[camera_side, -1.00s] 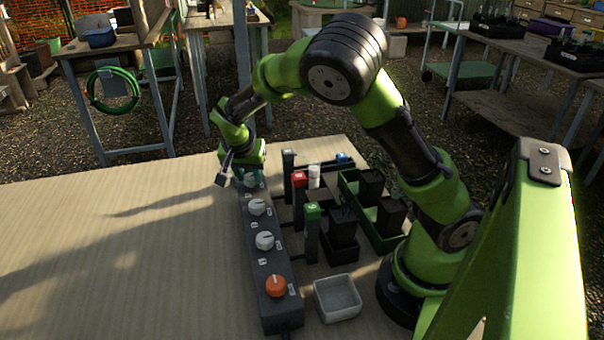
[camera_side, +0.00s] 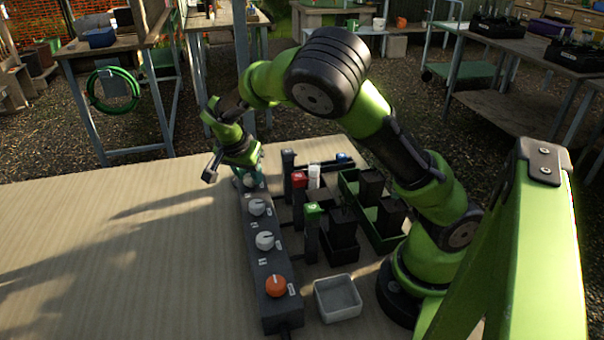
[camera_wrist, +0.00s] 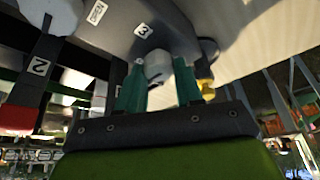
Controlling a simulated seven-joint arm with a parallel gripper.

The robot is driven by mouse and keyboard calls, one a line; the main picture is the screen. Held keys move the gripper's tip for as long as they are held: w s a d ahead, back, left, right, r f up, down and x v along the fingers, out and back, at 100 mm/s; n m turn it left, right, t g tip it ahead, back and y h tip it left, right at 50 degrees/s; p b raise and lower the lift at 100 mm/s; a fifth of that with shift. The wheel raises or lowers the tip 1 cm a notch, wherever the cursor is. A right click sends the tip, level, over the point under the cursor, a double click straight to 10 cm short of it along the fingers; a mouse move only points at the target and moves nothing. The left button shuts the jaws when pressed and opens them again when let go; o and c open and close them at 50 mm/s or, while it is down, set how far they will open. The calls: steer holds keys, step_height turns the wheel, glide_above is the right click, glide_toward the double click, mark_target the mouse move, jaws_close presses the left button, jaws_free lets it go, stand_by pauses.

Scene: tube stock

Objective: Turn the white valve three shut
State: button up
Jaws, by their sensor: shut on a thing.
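The white valve three (camera_wrist: 157,65) shows in the wrist view between my two green fingertips, just below a label reading 3. My gripper (camera_wrist: 160,85) is shut on this knob, one finger on each side. In the side view my gripper (camera_side: 248,172) is at the far end of the dark valve box (camera_side: 275,255), tilted, and mostly hides the knob (camera_side: 250,181). How far the knob is turned cannot be read. Two other white knobs, the nearer (camera_side: 264,240) and the middle one (camera_side: 256,207), are free of my gripper.
An orange knob (camera_side: 276,286) sits at the box's near end. Posts with red (camera_side: 299,180) and green (camera_side: 313,211) tops and dark pots in trays stand right of the box. A grey square dish (camera_side: 337,298) is at the front. The table's left side is clear.

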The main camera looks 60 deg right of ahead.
steer(key=o, duration=1)
steer(key=shift+o, duration=0.2)
steer(key=v, duration=1.7)
steer(key=shift+d, duration=0.1)
